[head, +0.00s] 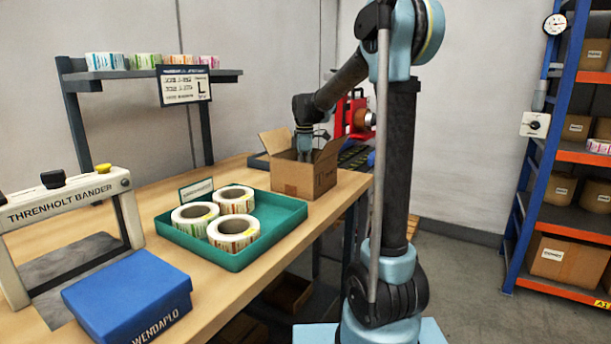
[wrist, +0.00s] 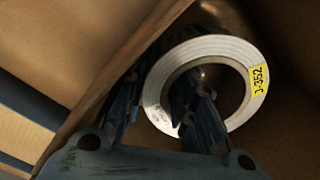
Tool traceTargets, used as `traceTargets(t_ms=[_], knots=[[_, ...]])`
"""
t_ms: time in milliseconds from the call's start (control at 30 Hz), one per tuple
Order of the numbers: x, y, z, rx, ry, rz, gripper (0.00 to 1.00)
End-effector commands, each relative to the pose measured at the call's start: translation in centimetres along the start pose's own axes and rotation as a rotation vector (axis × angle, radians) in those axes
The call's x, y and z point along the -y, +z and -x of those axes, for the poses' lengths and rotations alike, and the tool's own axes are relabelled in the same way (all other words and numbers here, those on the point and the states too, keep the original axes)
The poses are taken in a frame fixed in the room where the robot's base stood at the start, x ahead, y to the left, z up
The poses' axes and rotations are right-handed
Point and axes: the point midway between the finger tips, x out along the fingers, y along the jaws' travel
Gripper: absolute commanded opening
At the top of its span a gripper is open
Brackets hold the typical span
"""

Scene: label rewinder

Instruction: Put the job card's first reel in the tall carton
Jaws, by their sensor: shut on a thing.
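In the wrist view a white label reel (wrist: 240,62) with a yellow tag reading J-352 is inside the brown cardboard carton (head: 292,178). My gripper (wrist: 158,88) is shut on the reel's wall, one finger in the core and one outside. In the head view my gripper (head: 304,143) reaches down into the open carton, so its fingertips and the reel are hidden there. A carton wall (wrist: 125,88) runs close beside the fingers. The job card (head: 184,86) hangs from the shelf edge; its lines are too small to read surely, apart from a large L.
A green tray (head: 262,248) holds three reels (head: 233,232) in front of the carton. A blue box (head: 128,300) and the bander (head: 70,200) stand left. A red machine (head: 352,118) is behind the carton. Shelving (head: 560,150) stands right.

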Motion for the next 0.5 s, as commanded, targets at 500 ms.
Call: traceTargets(t_ms=[500], knots=[[-0.03,0.01,0.61,0.0,0.0,0.0,0.32]])
